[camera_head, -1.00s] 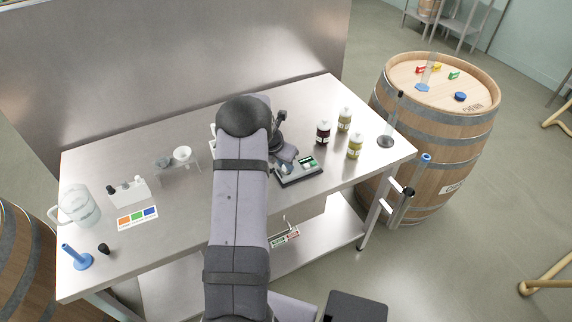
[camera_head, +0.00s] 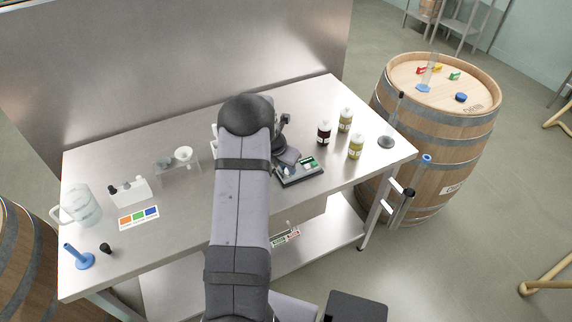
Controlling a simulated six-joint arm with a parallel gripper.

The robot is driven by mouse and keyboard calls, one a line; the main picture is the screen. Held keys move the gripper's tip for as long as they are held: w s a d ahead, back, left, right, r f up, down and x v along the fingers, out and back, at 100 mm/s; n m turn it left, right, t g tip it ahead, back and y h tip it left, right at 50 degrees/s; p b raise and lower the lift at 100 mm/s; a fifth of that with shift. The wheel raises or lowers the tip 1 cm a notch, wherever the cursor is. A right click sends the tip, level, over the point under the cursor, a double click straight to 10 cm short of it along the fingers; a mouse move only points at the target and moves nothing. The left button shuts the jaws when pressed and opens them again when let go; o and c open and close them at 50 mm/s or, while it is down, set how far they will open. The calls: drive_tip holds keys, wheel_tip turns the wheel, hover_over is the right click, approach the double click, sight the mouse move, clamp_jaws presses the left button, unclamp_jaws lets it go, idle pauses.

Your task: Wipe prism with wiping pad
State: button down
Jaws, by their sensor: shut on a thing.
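My gripper (camera_head: 288,157) is at the left end of a dark grey tray (camera_head: 301,178) on the steel table, low over it. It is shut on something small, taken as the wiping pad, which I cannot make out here. My arm and wrist hide part of this spot. A green and white item (camera_head: 308,164) lies on the tray, right of my gripper. I cannot pick out the prism, nor tell whether the pad touches it.
A dark bottle (camera_head: 323,134) and two yellowish bottles (camera_head: 355,148) (camera_head: 345,121) stand right of the tray. A grey round base with a rod (camera_head: 386,142) is near the right edge. A clear jug (camera_head: 84,206) and a colour card (camera_head: 139,217) are at left.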

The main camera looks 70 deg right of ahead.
drive_tip(key=shift+s+a, duration=0.1)
drive_tip(key=shift+s, duration=0.05)
drive_tip(key=shift+w+d+p, duration=0.5)
drive_tip(key=shift+w+d, duration=0.15)
drive_tip(key=shift+w, duration=0.05)
drive_tip(key=shift+d, duration=0.1)
drive_tip(key=shift+s, duration=0.1)
idle(0.4)
drive_tip(key=shift+s+a, duration=0.2)
drive_tip(key=shift+a, duration=0.2)
drive_tip(key=shift+r+p, duration=2.9)
drive_tip(key=shift+r, duration=0.1)
